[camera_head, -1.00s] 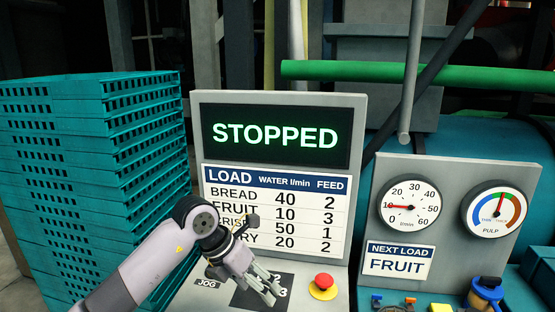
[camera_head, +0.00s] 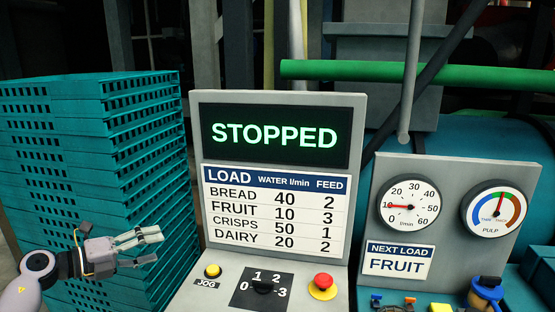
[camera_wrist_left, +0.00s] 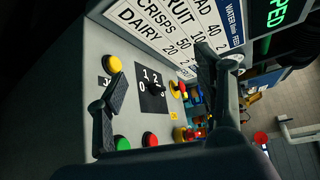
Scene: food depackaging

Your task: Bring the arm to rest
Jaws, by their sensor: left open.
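My left gripper (camera_head: 148,247) is open and empty in the head view, at the lower left in front of the teal crate stack. It is apart from the control panel (camera_head: 185,300) to its right. In the left wrist view its two fingers (camera_wrist_left: 160,100) are spread, with the panel beyond them. My right gripper is in neither view.
The panel carries a yellow JOG button (camera_head: 212,271), a black selector knob (camera_head: 262,286) and a red mushroom button (camera_head: 323,281). The screen (camera_head: 275,136) reads STOPPED. Teal stacked crates (camera_head: 140,140) stand at left. A gauge board (camera_head: 455,180) reading NEXT LOAD FRUIT stands at right.

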